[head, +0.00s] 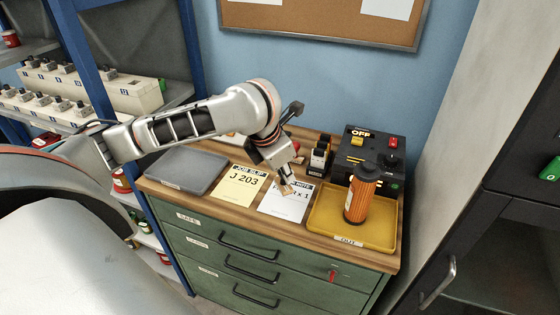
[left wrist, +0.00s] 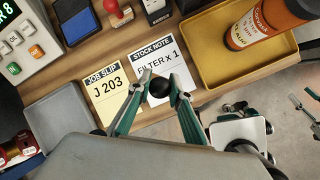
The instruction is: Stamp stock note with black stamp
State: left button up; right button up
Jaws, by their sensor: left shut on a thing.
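My left gripper (head: 284,181) is shut on the black stamp (left wrist: 158,88), whose round black knob sits between the fingertips in the left wrist view. In the head view a small tan part shows under the fingers, over the upper part of the stock note (head: 282,206). I cannot tell whether the stamp touches the paper. The white note reads FILTER x 1 in the left wrist view (left wrist: 157,74), partly covered by the fingers; no stamp mark is visible. At the right edge of the left wrist view are parts that look like my right gripper (left wrist: 303,100), state unclear.
The yellow job slip (head: 239,187) lies left of the note, beside a grey tray (head: 185,170). A yellow OUT tray (head: 322,219) holds an orange filter (head: 361,196). A black switch box (head: 372,150) stands behind. A red-knobbed stamp (left wrist: 118,12) and blue pad (left wrist: 76,21) lie at the back.

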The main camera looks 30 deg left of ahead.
aim_at(282, 184)
pick_arm(q)
jog(key=shift+f, duration=3.05)
jog(key=shift+f, duration=0.55)
jog(key=shift+r, duration=3.55)
